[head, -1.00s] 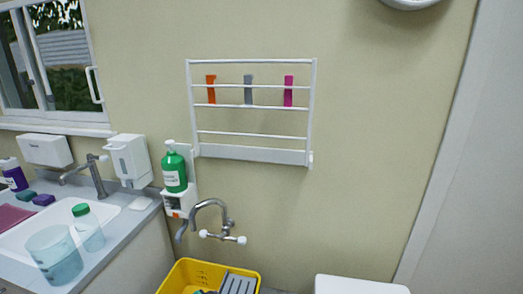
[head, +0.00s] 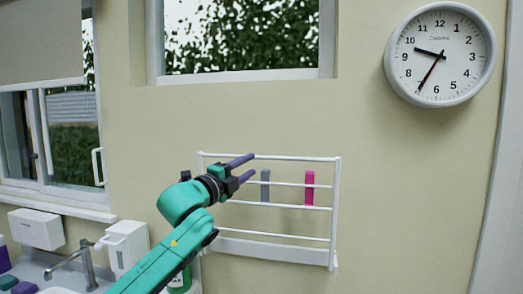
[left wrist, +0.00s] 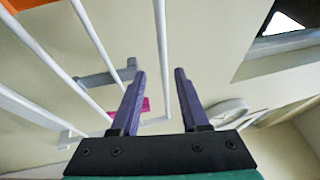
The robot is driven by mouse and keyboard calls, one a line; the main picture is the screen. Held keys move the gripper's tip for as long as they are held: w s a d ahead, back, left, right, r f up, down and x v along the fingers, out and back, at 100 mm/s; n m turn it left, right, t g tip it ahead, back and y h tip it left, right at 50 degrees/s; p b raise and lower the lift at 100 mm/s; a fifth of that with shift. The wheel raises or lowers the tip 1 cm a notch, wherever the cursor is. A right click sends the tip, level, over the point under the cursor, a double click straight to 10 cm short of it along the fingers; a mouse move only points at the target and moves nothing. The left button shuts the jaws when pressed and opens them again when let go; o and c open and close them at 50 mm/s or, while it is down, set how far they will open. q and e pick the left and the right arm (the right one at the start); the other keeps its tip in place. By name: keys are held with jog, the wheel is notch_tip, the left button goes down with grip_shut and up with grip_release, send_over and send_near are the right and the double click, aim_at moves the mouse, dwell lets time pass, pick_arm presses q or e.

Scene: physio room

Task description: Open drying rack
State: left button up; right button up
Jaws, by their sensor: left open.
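The white drying rack (head: 333,215) is mounted on the wall, with several horizontal bars and its frame close to flat against the wall. My left gripper (head: 251,166) is open and empty at the rack's upper left, its fingers pointing right near the top bar. In the left wrist view, the open fingers (left wrist: 160,74) have a white rack bar (left wrist: 161,50) showing in the gap between them. I cannot tell whether the bar lies between the fingertips or beyond them. My left arm hides part of the rack's left side. My right gripper is not in view.
A grey clip (head: 265,186) and a pink clip (head: 309,188) hang on the rack; an orange piece (left wrist: 22,4) shows in the wrist view. A clock (head: 440,54) hangs at upper right. The window (head: 245,40) is above, and the sink counter is lower left.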

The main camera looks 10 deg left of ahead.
aim_at(262, 158)
pick_arm(q)
jog(key=w+d+p, duration=0.1)
jog(key=w+d+r+p, duration=0.1)
jog(key=w, duration=0.1)
jog(key=w+d+r, duration=0.1)
jog(key=shift+w+p, duration=0.15)
jog(key=shift+p, duration=0.25)
jog(key=shift+w+f, duration=0.15)
jog(key=shift+w, duration=0.35)
jog(key=shift+w+a+f, duration=0.1)
jog(key=shift+w+f, duration=0.05)
grip_shut()
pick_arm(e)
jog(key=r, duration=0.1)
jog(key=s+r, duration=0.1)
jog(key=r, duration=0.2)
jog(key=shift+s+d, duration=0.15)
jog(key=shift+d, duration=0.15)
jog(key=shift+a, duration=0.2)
